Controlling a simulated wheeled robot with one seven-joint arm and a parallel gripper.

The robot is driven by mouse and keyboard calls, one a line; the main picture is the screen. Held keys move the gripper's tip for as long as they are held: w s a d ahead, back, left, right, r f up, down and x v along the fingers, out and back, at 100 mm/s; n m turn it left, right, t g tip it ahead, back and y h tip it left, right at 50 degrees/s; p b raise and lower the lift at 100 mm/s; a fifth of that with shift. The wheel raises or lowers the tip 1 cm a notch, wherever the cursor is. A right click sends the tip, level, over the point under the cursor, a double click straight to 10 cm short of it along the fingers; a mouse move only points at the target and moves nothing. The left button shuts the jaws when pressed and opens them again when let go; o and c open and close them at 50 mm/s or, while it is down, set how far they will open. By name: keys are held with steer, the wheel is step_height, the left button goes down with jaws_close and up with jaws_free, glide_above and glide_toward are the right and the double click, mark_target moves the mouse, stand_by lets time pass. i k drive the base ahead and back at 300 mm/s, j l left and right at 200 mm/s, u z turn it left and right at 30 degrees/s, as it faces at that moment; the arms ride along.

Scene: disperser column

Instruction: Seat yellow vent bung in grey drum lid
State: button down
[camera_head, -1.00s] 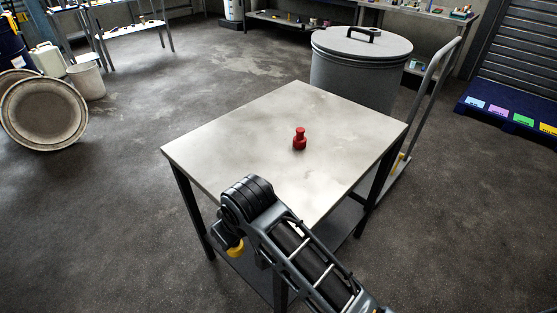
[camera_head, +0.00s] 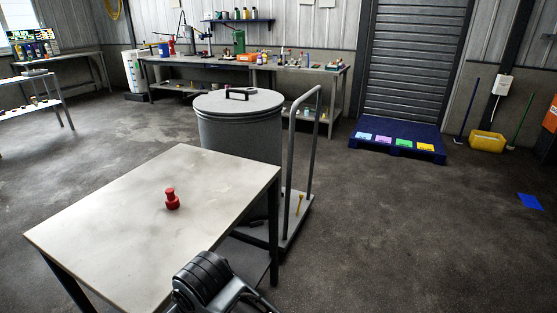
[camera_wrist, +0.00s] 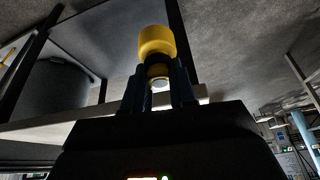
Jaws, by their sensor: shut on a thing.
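The yellow vent bung (camera_wrist: 157,42) shows in the wrist view, upright in the picture between the fingers of my gripper (camera_wrist: 160,86), which is shut on it. In the head view, part of my arm shows at the bottom, by the near right side of the table; the fingers and bung are out of sight there. The grey drum (camera_head: 240,133) stands behind the table, its grey lid (camera_head: 215,103) on top with a dark handle. My gripper is well apart from the drum.
A pale-topped table (camera_head: 120,220) with a red bung-like piece (camera_head: 172,199) stands between me and the drum. A trolley with a tall grey handle (camera_head: 291,140) is at the drum's right. Floor is free at right, before a blue pallet (camera_head: 398,142).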

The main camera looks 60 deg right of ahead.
mark_target(248, 100)
steer(key=z, duration=1.7)
steer(key=i+l+z, duration=0.1)
steer(key=z, duration=1.55)
steer(key=i+j, duration=0.25)
steer(key=i, duration=0.25)
steer(key=i+j+z, duration=0.1)
steer(key=i+j, duration=0.15)
steer(key=i, duration=0.25)
steer(key=i+j, duration=0.25)
steer(key=i, duration=0.25)
steer(key=i+u, duration=0.1)
steer(key=i, duration=0.65)
steer(key=i+l+u, duration=0.15)
steer(key=i, duration=0.55)
steer(key=i+u, duration=0.1)
steer(key=u, duration=1.6)
